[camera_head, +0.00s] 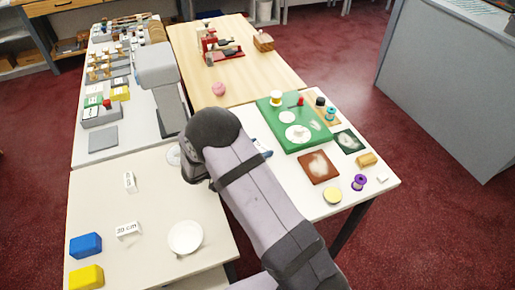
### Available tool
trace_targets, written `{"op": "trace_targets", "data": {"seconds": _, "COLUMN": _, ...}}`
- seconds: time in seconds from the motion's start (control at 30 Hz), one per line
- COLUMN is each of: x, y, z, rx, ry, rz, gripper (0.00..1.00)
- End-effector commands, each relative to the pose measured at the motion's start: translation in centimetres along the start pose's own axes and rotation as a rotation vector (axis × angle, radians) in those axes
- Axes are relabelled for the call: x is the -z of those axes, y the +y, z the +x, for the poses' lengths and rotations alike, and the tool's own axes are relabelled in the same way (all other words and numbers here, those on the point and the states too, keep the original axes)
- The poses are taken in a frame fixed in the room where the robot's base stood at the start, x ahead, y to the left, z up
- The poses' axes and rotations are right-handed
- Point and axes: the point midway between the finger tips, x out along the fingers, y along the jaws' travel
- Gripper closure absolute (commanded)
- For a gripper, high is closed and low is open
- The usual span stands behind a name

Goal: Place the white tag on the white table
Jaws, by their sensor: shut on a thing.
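Small white cards stand on the pale front-left table: one with small dark marks (129,183) and one that reads about "20 cm" (127,230). A small white piece (382,180) lies near the right edge of the white right-hand table (300,207). I cannot tell which of these, if any, is the white tag. My arm crosses the middle of the view from the lower right, over the gap between these two tables. Its dark joint hides what lies behind it. The fingers of my gripper do not show, nor does anything in them.
The white table holds a green board (278,140), a brown swatch (319,167), a dark swatch (349,141), a purple spool (359,182) and a yellow disc (332,195).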

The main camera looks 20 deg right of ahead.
Motion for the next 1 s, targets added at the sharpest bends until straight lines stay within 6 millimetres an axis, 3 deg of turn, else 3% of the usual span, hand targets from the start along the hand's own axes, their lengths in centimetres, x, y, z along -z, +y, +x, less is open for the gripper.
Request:
{"op": "trace_targets", "data": {"seconds": 0.17, "x": -0.4, "y": 0.0, "z": 0.1, "rx": 0.000, "ry": 0.000, "rz": -0.001, "gripper": 0.70}}
{"op": "trace_targets", "data": {"seconds": 0.2, "x": -0.3, "y": 0.0, "z": 0.1, "rx": 0.000, "ry": 0.000, "rz": 0.000, "gripper": 0.44}}
{"op": "trace_targets", "data": {"seconds": 0.27, "x": -0.3, "y": 0.0, "z": 0.1, "rx": 0.000, "ry": 0.000, "rz": 0.000, "gripper": 0.31}}
{"op": "trace_targets", "data": {"seconds": 0.7, "x": 0.1, "y": -0.1, "z": -0.2, "rx": 0.001, "ry": 0.000, "rz": 0.000, "gripper": 0.31}}
{"op": "trace_targets", "data": {"seconds": 1.0, "x": -0.1, "y": -0.2, "z": -4.4, "rx": 0.006, "ry": 0.000, "rz": 0.002, "gripper": 0.31}}
